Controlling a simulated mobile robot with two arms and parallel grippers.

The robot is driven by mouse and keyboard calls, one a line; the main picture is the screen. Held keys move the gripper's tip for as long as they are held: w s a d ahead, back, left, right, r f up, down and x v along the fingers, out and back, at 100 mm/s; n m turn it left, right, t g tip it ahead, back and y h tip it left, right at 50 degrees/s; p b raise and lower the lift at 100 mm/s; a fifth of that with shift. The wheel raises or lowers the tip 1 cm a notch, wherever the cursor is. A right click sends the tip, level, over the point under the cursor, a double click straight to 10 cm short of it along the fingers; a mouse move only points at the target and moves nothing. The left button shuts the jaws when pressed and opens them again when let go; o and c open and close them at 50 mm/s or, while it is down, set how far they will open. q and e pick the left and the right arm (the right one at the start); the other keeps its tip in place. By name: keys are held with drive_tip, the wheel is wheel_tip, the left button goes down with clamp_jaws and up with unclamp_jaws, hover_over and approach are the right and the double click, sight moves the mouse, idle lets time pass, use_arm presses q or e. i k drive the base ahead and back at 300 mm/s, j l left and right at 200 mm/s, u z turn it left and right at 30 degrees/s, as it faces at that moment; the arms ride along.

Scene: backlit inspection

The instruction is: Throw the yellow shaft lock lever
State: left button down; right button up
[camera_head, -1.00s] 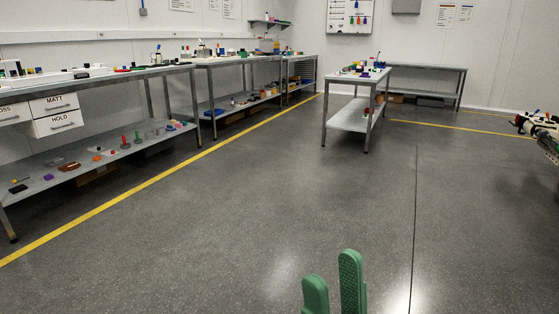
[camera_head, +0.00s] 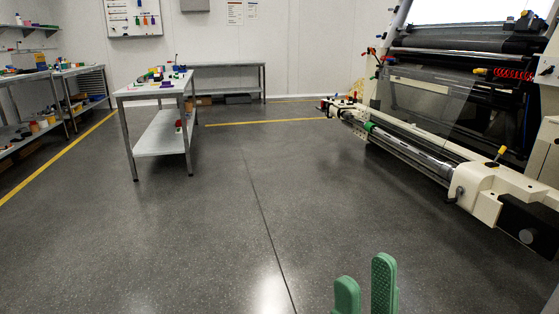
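A lever with a yellow grip (camera_head: 502,151) stands tilted on the cream end block (camera_head: 490,182) at the near end of the machine's long shaft (camera_head: 415,150). It is at the right of the head view. My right gripper (camera_head: 365,287) shows as two green fingertips at the bottom edge, with a gap between them. It is open and empty, well away from the lever. Its wrist is out of the frame. My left gripper is not in view.
The large machine (camera_head: 440,85) fills the right side. A small metal table (camera_head: 155,92) with coloured items stands at the left centre, a longer bench (camera_head: 228,66) behind it. Benches line the left wall. The grey floor between is clear.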

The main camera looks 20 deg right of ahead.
sight(503, 148)
drive_tip(key=i+l+z, duration=0.15)
drive_tip(key=i+z, duration=0.3)
drive_tip(key=i, duration=0.15)
drive_tip(key=i+z, duration=0.5)
drive_tip(key=i, duration=0.15)
drive_tip(key=i+j+z, duration=0.45)
drive_tip(key=i+l+z, duration=0.35)
drive_tip(key=i, duration=0.4)
drive_tip(key=i+z, duration=0.35)
drive_tip(key=i, duration=0.4)
drive_tip(key=i+j+z, duration=0.15)
drive_tip(key=i+z, duration=0.2)
drive_tip(key=i, duration=0.4)
drive_tip(key=i+l, duration=0.1)
drive_tip(key=i, duration=0.25)
